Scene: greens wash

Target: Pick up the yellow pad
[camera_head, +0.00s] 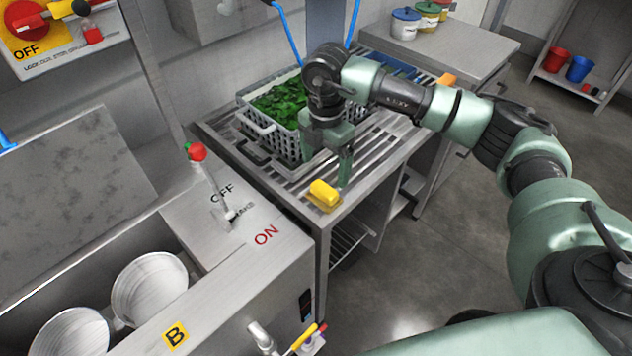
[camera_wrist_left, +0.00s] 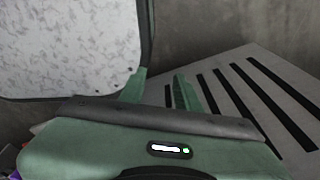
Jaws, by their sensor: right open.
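The yellow pad (camera_head: 323,193) lies at the front corner of the slatted metal rack table (camera_head: 372,165) in the head view. My right gripper (camera_head: 343,170) is just behind and above the pad, pointing down. It is open, and I see no contact with the pad. My left gripper (camera_wrist_left: 160,88) shows only in the left wrist view. Its two green fingers stand apart with nothing between them, near a slatted metal surface (camera_wrist_left: 235,90).
A grey crate (camera_head: 285,150) of leafy greens (camera_head: 281,103) stands behind the pad, close to my right gripper. A steel machine (camera_head: 255,270) with a red-knobbed lever (camera_head: 196,152) stands at front left. Lidded tins (camera_head: 404,24) stand on the back counter.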

